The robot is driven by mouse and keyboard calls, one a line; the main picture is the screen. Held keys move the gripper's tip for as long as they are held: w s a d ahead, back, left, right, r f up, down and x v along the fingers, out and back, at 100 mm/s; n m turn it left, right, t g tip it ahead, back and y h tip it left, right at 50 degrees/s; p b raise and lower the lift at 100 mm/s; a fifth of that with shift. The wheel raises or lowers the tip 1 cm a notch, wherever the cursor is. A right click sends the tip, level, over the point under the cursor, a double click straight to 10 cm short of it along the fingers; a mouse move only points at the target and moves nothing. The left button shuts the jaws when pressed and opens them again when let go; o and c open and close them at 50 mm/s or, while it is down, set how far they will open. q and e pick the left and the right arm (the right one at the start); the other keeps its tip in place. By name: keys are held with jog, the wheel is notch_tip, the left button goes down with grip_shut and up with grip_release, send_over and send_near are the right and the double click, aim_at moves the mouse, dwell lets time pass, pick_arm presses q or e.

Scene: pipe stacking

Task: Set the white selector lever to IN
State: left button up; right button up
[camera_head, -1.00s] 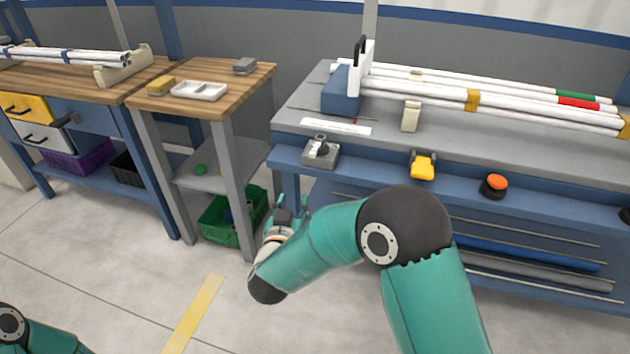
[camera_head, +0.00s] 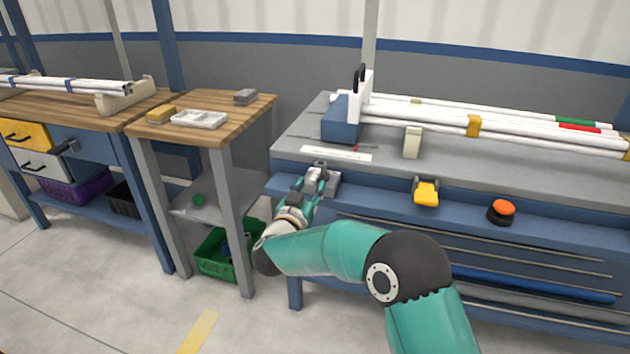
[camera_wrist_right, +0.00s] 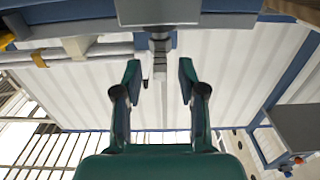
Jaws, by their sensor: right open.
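The selector's grey box (camera_head: 333,184) sits on the blue front ledge of the right workbench, at its left end. My right gripper (camera_head: 316,180) is in front of it and covers most of it in the head view, so the white lever and its setting cannot be read there. In the right wrist view my right gripper (camera_wrist_right: 160,80) is open, its two teal fingers apart. A dark, narrow post (camera_wrist_right: 160,50) hangs from a grey block in the gap beyond the fingertips; I cannot tell whether the fingers touch it. My left gripper is out of view.
A yellow-topped device (camera_head: 426,193) and an orange button (camera_head: 502,210) sit further right along the ledge. White pipes (camera_head: 420,112) lie on the bench behind. A wooden table (camera_head: 215,115) stands left, with a green crate (camera_head: 212,262) below it.

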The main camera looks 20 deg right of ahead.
aim_at(315, 179)
jog(key=shift+x, duration=2.05)
jog(key=shift+c, duration=0.2)
grip_shut()
jog(key=shift+d, duration=0.1)
